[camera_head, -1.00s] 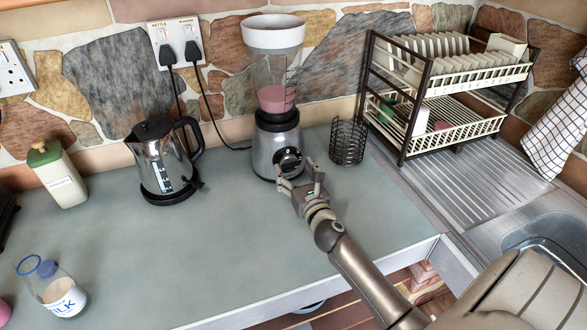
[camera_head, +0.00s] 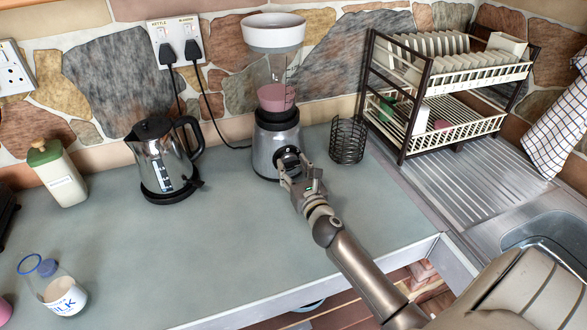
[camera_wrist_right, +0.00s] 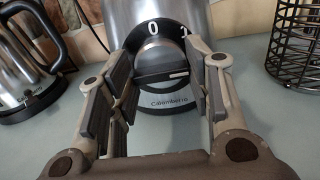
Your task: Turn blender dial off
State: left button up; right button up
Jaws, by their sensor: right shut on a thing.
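The blender (camera_head: 264,150) stands on the counter with a silver base and a clear jar (camera_head: 262,72) holding pink liquid. Its dial (camera_head: 287,154) faces forward on the base. In the right wrist view the silver knob (camera_wrist_right: 157,54) sits in a black ring marked 0 and 1. A light pointer line on the knob points to the right, below the 1. My right gripper (camera_head: 297,172) is at the dial, its fingers on both sides of the knob and shut on it. It also shows in the right wrist view (camera_wrist_right: 163,62). My left gripper is not in view.
A steel kettle (camera_head: 160,160) stands left of the blender. A black wire basket (camera_head: 348,141) stands close to its right. A dish rack (camera_head: 440,130) and sink (camera_head: 545,235) lie further right. A milk bottle (camera_head: 62,293) is front left. The middle counter (camera_head: 225,235) is clear.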

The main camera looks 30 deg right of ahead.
jog(key=n+p, duration=0.2)
jog(key=n, duration=0.1)
jog(key=shift+r+n, duration=0.1)
jog(key=shift+n, duration=0.2)
jog(key=n+p, duration=0.2)
jog(key=n, duration=0.2)
jog(key=shift+a+n, duration=0.1)
jog(key=shift+n, duration=0.2)
jog(key=n+p, duration=0.1)
jog(key=n, duration=0.1)
jog(key=n+p, duration=0.1)
jog(key=n, duration=0.2)
jog(key=shift+a+f, duration=0.1)
jog(key=shift+f, duration=0.1)
jog(key=n+p, duration=0.1)
jog(key=n, duration=0.3)
jog(key=shift+f, duration=0.15)
jog(key=shift+n, duration=0.5)
jog(key=o, duration=1)
